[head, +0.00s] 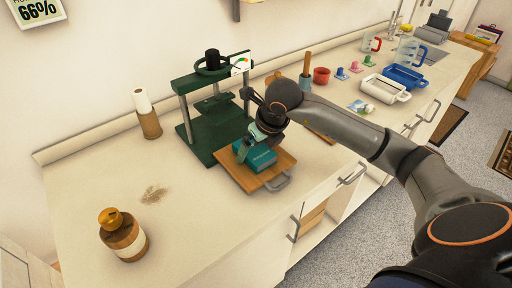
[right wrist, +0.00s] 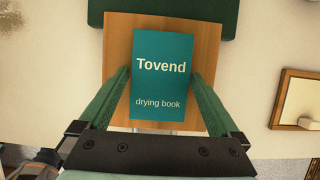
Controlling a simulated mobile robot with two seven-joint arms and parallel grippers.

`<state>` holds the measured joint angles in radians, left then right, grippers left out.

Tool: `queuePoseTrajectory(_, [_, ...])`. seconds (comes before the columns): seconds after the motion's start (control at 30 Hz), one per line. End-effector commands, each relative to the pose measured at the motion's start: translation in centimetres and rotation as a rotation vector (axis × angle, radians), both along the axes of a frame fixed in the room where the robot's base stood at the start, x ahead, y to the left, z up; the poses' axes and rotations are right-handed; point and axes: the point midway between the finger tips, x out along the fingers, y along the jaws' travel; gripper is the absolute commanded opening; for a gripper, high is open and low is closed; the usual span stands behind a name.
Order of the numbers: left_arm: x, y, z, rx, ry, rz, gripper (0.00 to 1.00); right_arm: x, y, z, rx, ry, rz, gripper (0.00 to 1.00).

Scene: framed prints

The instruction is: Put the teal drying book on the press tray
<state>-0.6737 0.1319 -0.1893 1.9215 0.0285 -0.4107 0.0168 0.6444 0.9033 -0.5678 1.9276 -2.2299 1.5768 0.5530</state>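The teal drying book (head: 257,155) lies flat on the wooden press tray (head: 229,168), on the counter in front of the green press. In the right wrist view the book (right wrist: 163,85) shows its cover lettering, with bare wood of the tray (right wrist: 118,38) around it. My right gripper (head: 254,140) is over the book, its green fingers (right wrist: 161,72) on either side of it. Narrow gaps show between the fingers and the book's sides, so it looks open; contact at the tips is hard to judge. My left gripper is not in view.
The green press (head: 210,130) stands just behind the tray. A white tray (head: 386,88), a blue tray (head: 404,76) and cups are farther right. The front-left counter is mostly clear.

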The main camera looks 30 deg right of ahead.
Motion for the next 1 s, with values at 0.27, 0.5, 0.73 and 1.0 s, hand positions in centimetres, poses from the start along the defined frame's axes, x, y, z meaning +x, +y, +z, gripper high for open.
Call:
queuePoseTrajectory(0.27, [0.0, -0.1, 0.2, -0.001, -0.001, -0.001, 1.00, 0.0, 0.0, 0.2, 0.000, 0.000, 0.000, 1.00])
queuePoseTrajectory(0.5, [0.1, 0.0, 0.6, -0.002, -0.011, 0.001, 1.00, -1.0, -0.1, 3.1, -0.001, -0.006, 0.001, 1.00])
queuePoseTrajectory(0.73, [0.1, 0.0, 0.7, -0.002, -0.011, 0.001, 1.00, -2.9, -0.3, 7.8, -0.002, -0.006, 0.000, 1.00])
queuePoseTrajectory(1.0, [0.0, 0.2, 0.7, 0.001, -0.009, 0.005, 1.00, -4.4, -0.4, 11.1, 0.001, -0.002, -0.001, 1.00])
